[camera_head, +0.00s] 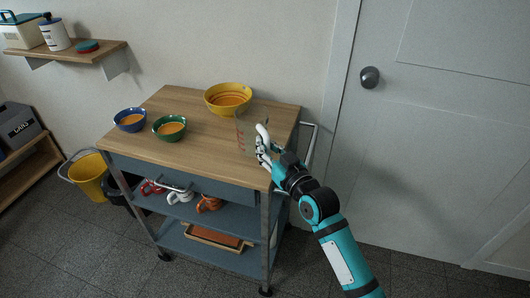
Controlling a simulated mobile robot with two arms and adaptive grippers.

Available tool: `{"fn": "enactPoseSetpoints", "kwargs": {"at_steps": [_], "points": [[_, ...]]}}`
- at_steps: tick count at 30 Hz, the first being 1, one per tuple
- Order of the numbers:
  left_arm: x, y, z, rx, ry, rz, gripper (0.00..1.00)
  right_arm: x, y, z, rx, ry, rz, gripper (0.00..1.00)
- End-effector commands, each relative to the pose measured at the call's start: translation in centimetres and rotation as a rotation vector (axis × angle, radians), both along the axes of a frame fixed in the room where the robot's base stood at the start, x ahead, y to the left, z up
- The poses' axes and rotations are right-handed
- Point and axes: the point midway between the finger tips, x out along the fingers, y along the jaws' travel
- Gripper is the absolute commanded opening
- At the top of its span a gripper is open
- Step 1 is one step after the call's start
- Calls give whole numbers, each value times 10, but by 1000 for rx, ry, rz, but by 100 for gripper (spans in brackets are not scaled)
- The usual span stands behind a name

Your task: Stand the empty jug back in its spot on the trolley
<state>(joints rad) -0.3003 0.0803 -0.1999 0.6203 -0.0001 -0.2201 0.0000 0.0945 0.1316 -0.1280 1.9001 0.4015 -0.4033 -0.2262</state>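The jug (245,130) is clear, with red marks on its side. It is upright at the right part of the wooden top of the trolley (200,155). I cannot tell whether its base touches the top. My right gripper (262,138) is at the jug's right side, and its fingers look closed on it, hiding that side and the handle. No liquid shows in the jug. My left gripper is out of view.
A yellow bowl (213,97), a blue bowl (122,122) and a green bowl (160,133) stand on the trolley top, each with orange contents. Mugs (207,204) sit on the shelf below. A yellow bucket (90,176) stands left. The top's front left is clear.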

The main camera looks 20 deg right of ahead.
Motion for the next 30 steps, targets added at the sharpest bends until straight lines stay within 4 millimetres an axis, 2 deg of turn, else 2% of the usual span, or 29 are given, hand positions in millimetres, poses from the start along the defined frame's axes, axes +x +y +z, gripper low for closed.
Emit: {"fn": "enactPoseSetpoints", "kwargs": {"at_steps": [1,4,16,23,30], "points": [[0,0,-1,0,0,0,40,0,0,-10,-1,4,-1,0],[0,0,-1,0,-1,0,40,-1,0,-19,1,1,0,0],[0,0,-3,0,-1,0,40,-1,0,-24,-1,-1,0,0],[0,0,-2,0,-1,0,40,-1,0,-24,0,1,0,29],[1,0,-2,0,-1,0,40,-1,0,-23,0,1,0,29]]}}
